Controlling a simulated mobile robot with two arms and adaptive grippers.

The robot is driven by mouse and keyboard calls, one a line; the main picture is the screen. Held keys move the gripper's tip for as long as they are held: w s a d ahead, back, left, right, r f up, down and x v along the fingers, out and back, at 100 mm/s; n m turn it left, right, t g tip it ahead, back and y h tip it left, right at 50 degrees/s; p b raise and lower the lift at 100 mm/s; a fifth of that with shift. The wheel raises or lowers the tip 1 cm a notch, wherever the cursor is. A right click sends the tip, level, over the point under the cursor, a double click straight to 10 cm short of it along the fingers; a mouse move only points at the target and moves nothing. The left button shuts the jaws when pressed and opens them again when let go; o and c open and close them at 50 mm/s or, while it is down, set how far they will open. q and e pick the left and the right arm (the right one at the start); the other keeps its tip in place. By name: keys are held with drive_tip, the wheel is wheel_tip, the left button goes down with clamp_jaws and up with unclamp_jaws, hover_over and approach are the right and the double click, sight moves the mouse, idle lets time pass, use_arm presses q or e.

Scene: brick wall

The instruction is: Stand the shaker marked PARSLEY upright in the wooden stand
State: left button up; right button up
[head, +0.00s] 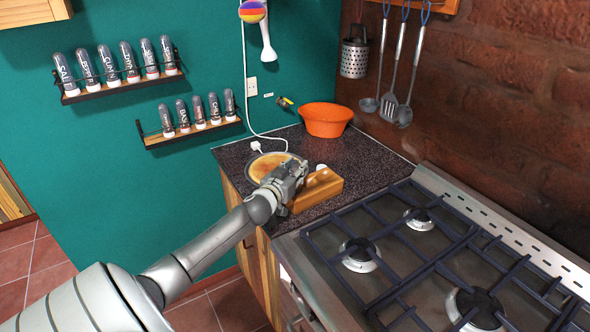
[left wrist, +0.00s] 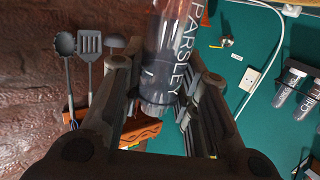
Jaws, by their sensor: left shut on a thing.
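The shaker marked PARSLEY (left wrist: 168,50) is a clear tube with white lettering. In the left wrist view it lies between the two fingers of my left gripper (left wrist: 160,88), which is shut on it. The far end of the shaker runs out of the top of that view. In the head view my left gripper (head: 290,178) is over the counter, right beside the wooden stand (head: 320,192), and hides most of the shaker. The stand is a light-brown block near the counter's front edge. I cannot tell whether the shaker touches it. My right gripper is not in view.
A round pie-like dish (head: 268,166) sits behind my gripper, and an orange bowl (head: 326,119) stands at the back. The gas hob (head: 400,245) is to the right. Two wall shelves (head: 120,84) hold several other shakers. Utensils (head: 392,100) hang on the brick wall.

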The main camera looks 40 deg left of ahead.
use_arm(q)
drive_tip(key=shift+f+b, duration=0.75)
drive_tip(key=shift+f, duration=0.3)
drive_tip(key=shift+f, duration=0.15)
drive_tip(key=o, duration=1)
drive_tip(key=v, duration=1.2)
